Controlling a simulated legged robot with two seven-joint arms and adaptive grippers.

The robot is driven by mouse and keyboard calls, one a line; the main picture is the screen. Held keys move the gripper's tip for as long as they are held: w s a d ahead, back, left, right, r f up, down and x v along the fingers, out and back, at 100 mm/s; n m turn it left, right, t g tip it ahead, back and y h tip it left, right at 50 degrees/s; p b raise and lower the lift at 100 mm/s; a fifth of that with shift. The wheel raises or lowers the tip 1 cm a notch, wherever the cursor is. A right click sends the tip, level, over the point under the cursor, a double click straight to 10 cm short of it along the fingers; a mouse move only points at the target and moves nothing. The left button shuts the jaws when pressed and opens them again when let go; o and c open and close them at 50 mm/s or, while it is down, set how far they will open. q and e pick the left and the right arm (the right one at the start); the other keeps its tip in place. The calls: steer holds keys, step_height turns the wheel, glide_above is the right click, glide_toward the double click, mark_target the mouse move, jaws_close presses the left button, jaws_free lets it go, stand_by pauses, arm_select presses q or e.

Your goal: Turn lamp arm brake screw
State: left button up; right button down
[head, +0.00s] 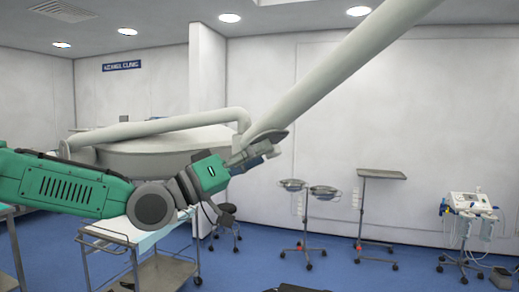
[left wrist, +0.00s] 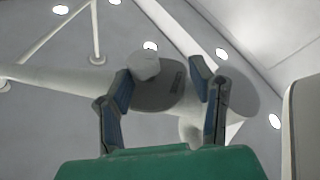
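The lamp arm (head: 335,75) is a thick pale tube slanting down from the upper right to a joint (head: 266,136) near the picture's middle. My left gripper (head: 262,150) is raised just below this joint. In the left wrist view a pale faceted knob, seemingly the brake screw (left wrist: 146,65), sits on the joint's grey cover (left wrist: 165,92). My left gripper (left wrist: 160,82) shows there with its fingers apart, one on each side of the knob, nearer it on the left. I cannot tell whether a finger touches it. The head view does not show the screw clearly. My right gripper is out of view.
The large round lamp head (head: 165,150) and its curved tube (head: 165,128) hang behind my left arm. A metal trolley (head: 160,272) stands below.

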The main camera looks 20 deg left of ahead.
mark_target(274, 157)
arm_select(q)
steer(key=shift+w+d+r, duration=0.1)
steer(key=shift+d+r, duration=0.05)
steer(key=shift+d, duration=0.4)
steer(key=d, duration=0.3)
steer(key=shift+w+d+r, duration=0.1)
steer(key=shift+w+d, duration=0.1)
steer(key=shift+d, duration=0.4)
steer(key=c, duration=0.6)
jaws_close()
steer(key=shift+w+a, duration=0.1)
steer(key=shift+a, duration=0.7)
steer(key=shift+s+a, duration=0.4)
steer(key=shift+a, duration=0.4)
steer(key=shift+w+n+t+y, duration=0.2)
steer(key=shift+n+t+y, duration=0.25)
steer(key=shift+y, duration=0.45)
steer(key=shift+c, duration=2.3)
jaws_free()
steer(key=shift+w+d+n+t+y, duration=0.1)
steer(key=shift+d+n+t+y, duration=0.3)
steer(key=shift+y, duration=0.3)
steer(key=o, duration=0.7)
steer(key=shift+d, duration=0.15)
steer(key=shift+c, duration=0.2)
steer(key=o, duration=0.4)
steer(key=shift+d, duration=0.25)
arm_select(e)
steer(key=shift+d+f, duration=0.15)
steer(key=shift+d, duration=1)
